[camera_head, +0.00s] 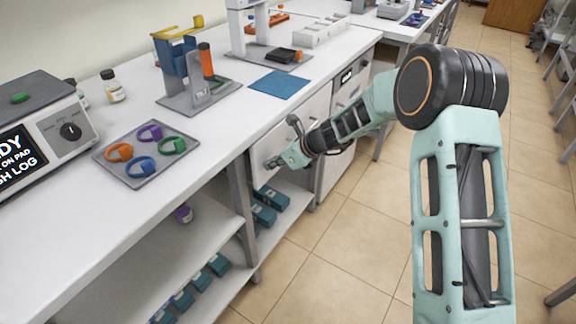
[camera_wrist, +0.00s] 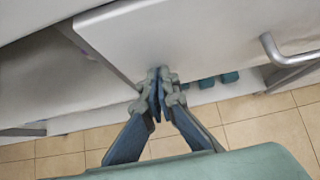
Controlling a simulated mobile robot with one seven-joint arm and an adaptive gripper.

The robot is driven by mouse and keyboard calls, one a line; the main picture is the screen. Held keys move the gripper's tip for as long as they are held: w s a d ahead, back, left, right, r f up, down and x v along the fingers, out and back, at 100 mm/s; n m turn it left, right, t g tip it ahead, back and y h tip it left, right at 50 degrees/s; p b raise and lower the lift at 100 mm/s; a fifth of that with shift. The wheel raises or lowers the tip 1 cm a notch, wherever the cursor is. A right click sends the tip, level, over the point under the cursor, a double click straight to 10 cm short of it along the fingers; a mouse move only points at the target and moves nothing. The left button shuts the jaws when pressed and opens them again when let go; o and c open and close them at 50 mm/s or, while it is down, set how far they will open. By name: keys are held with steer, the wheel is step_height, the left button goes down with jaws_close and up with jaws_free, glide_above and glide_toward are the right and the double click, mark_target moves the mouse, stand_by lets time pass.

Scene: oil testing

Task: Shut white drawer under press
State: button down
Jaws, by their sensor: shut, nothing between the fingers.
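The white drawer (camera_head: 272,143) is under the bench top, below the bench area with the blue mat and the presses. Its broad white front fills the upper middle of the wrist view (camera_wrist: 190,40), with a grey bar handle (camera_wrist: 287,58) at the right. My gripper (camera_head: 272,163) is shut and empty, at the lower left part of the drawer front. In the wrist view its fingertips (camera_wrist: 158,78) meet over the front's lower left edge; I cannot tell whether they touch it. How far the drawer stands out is unclear, as my arm hides part of it.
A blue press-like stand (camera_head: 195,75) and a white stand (camera_head: 262,35) are on the bench, with a blue mat (camera_head: 279,84) between. A grey tray (camera_head: 146,153) holds coloured rings. Teal boxes (camera_head: 268,200) sit on the shelf below. Tiled floor (camera_head: 335,240) is open in front.

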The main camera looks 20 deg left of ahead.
steer(key=shift+w+a, duration=0.25)
steer(key=shift+a, duration=0.75)
steer(key=shift+a+r+p, duration=0.1)
steer(key=shift+r+p, duration=0.05)
steer(key=shift+p, duration=0.15)
steer(key=shift+a+r, duration=0.1)
steer(key=shift+w, duration=0.1)
